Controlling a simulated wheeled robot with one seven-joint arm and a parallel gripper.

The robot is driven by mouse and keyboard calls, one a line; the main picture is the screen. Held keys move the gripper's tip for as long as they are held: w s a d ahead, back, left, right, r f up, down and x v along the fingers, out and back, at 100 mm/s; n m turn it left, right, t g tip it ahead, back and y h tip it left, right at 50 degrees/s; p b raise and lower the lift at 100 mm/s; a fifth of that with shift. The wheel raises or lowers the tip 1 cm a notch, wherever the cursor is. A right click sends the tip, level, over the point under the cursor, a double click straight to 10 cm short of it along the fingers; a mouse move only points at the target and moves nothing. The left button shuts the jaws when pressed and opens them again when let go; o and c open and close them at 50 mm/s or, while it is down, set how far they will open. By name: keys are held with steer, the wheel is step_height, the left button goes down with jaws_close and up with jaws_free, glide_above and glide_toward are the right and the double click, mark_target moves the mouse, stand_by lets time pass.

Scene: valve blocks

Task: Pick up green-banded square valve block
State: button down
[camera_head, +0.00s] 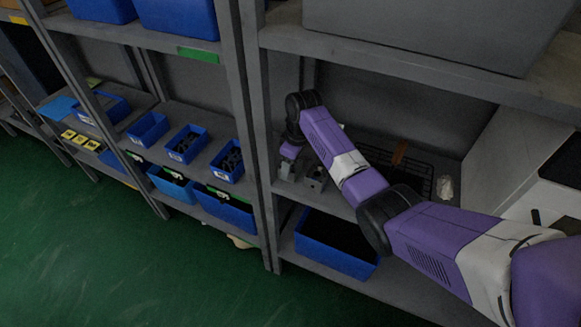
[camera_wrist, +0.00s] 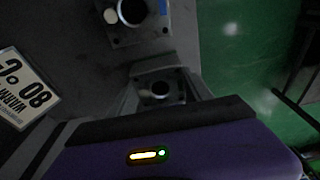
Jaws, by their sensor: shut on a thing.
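In the wrist view, a grey square valve block (camera_wrist: 160,88) with a round dark bore sits between the fingers of my gripper (camera_wrist: 162,97). The gripper is shut on it. I cannot tell whether the block touches the shelf.
A second square block (camera_wrist: 135,22) with a blue mark lies close by; the head view shows it to the right (camera_head: 315,180). A printed label (camera_wrist: 22,88) lies at left. A shelf post (camera_head: 259,130) stands left of my gripper. A black wire basket (camera_head: 420,172) is to the right.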

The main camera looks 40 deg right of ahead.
steer(key=shift+w+r, duration=0.1)
steer(key=shift+r, duration=0.55)
step_height(320, 180, up, 2)
steer(key=shift+r+b, duration=0.15)
steer(key=shift+b, duration=0.4)
steer(key=s+a+b, duration=0.1)
steer(key=s+a, duration=0.2)
steer(key=a, duration=0.5)
steer(key=s+a+b, duration=0.1)
steer(key=s+a, duration=0.2)
steer(key=a, duration=0.6)
steer(key=shift+d, duration=0.1)
